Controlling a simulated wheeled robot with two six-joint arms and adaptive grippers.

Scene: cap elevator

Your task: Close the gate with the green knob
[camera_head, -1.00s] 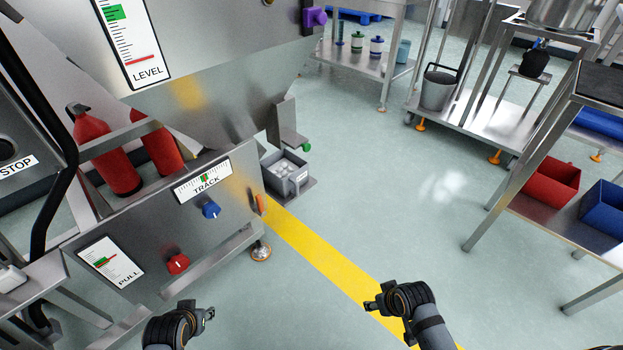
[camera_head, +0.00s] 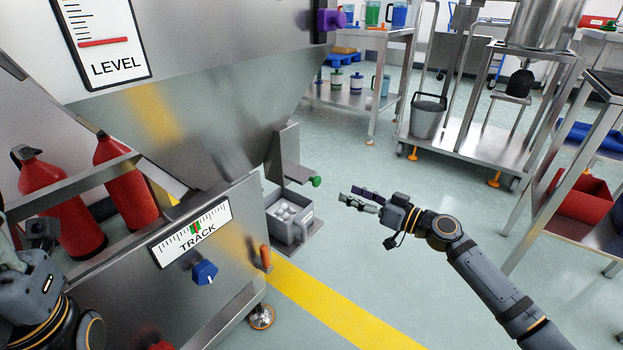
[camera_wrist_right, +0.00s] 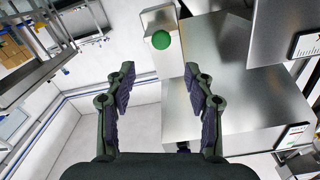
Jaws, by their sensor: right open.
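The green knob (camera_head: 316,181) sits at the end of a metal gate plate (camera_head: 293,172) below the hopper. It also shows near the top middle of the right wrist view (camera_wrist_right: 161,40). The gate's plate sticks out from under the hopper, above a grey bin. My right gripper (camera_head: 358,199) is open and empty, to the right of the knob and apart from it. In the right wrist view its fingers (camera_wrist_right: 159,76) are spread, with the knob beyond and between them. My left arm shows at the left edge of the head view; its fingers cannot be made out.
The grey bin (camera_head: 288,222) holds light pieces below the gate. A purple knob (camera_head: 330,19) is higher on the hopper. The panel has a blue knob (camera_head: 204,272) and an orange lever (camera_head: 265,258). Red cylinders (camera_head: 60,205) stand left. The floor around my right arm is clear.

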